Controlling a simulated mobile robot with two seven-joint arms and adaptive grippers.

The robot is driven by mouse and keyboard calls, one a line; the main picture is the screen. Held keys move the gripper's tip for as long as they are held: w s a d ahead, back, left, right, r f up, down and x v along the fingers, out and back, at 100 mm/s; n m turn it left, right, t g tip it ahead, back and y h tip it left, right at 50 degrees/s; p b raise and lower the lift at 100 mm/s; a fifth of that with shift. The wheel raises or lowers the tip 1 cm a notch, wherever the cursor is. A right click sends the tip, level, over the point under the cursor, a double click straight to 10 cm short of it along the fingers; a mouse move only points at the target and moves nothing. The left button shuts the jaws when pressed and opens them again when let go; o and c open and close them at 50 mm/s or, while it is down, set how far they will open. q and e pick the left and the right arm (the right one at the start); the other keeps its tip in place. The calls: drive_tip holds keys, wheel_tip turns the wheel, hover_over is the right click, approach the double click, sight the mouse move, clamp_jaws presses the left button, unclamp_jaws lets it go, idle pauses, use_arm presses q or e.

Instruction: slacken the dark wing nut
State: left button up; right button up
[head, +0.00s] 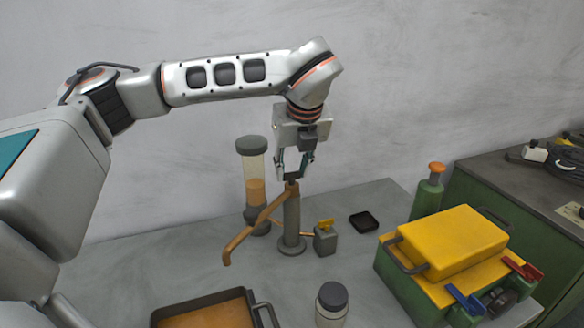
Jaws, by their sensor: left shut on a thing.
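The dark wing nut (291,182) sits on top of an upright grey post (291,215) with a round foot on the grey table. A long orange arm with a bent-down end slopes from the post's top to the lower left. My left gripper (292,177) points straight down from above and is shut on the dark wing nut. The fingers hide much of the nut. My right gripper is not in view.
A clear cylinder with orange contents (256,190) stands close left of the post. A small grey block with a yellow tap-like handle (326,238) is close right. A green machine with a yellow lid (453,242), a lidded jar (332,305) and a tray (205,312) stand nearer.

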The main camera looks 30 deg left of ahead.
use_arm(q)
drive_tip(key=shift+n, duration=0.4)
drive_tip(key=o, duration=1.1)
drive_tip(key=shift+r, duration=0.1)
drive_tip(key=v, duration=1.2)
drive_tip(key=shift+w+d, duration=0.1)
drive_tip(key=shift+w, duration=0.05)
